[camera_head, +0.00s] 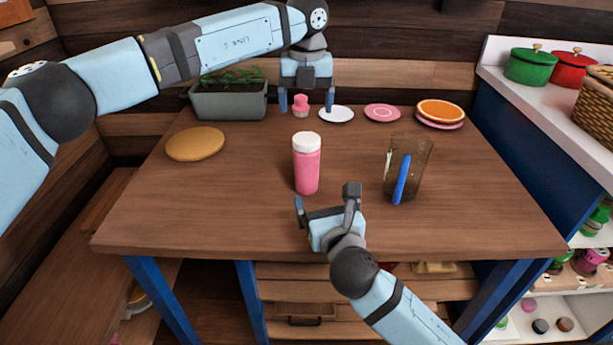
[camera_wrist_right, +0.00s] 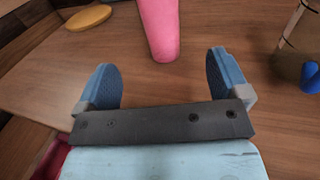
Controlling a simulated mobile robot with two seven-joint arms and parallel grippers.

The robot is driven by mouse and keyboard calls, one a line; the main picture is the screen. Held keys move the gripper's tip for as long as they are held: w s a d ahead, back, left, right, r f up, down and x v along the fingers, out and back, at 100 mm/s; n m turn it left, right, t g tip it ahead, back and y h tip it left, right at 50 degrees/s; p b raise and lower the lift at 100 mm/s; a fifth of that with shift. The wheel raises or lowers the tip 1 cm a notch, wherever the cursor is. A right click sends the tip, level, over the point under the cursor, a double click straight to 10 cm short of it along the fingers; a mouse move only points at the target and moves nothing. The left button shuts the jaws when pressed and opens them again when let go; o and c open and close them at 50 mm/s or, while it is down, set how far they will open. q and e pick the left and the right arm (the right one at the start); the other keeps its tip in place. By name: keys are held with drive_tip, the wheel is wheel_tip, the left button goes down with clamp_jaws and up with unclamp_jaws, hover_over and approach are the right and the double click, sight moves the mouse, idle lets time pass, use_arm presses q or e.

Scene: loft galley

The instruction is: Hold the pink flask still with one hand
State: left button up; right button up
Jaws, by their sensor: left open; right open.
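The pink flask (camera_head: 307,170) with a white lid stands upright near the middle of the wooden table. Its lower part shows at the top centre of the right wrist view (camera_wrist_right: 159,28). My right gripper (camera_head: 325,200) is open and empty, in front of the flask and apart from it. In the right wrist view its two blue fingers (camera_wrist_right: 164,78) are spread, with the flask's base beyond the gap. My left gripper (camera_head: 307,106) is open above the back of the table, behind the flask, with a small pink object (camera_head: 300,104) seen by its left finger.
A brown translucent container (camera_head: 420,165) with a blue stick (camera_head: 402,180) stands right of the flask. A round tan board (camera_head: 195,144) lies at the left. Plates (camera_head: 336,114) and a planter (camera_head: 228,104) line the back. The table (camera_head: 240,215) is clear at front left.

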sight(310, 168)
drive_tip(key=x, duration=1.3)
drive_tip(key=shift+w+a, duration=0.1)
drive_tip(key=shift+w, duration=0.3)
drive_tip(key=shift+c, duration=0.2)
clamp_jaws()
use_arm(q)
drive_tip(key=n, duration=0.4)
drive_tip(key=shift+n, duration=0.3)
drive_tip(key=shift+f, duration=0.15)
drive_tip(key=shift+f, duration=3.9)
drive_tip(key=shift+c, duration=0.5)
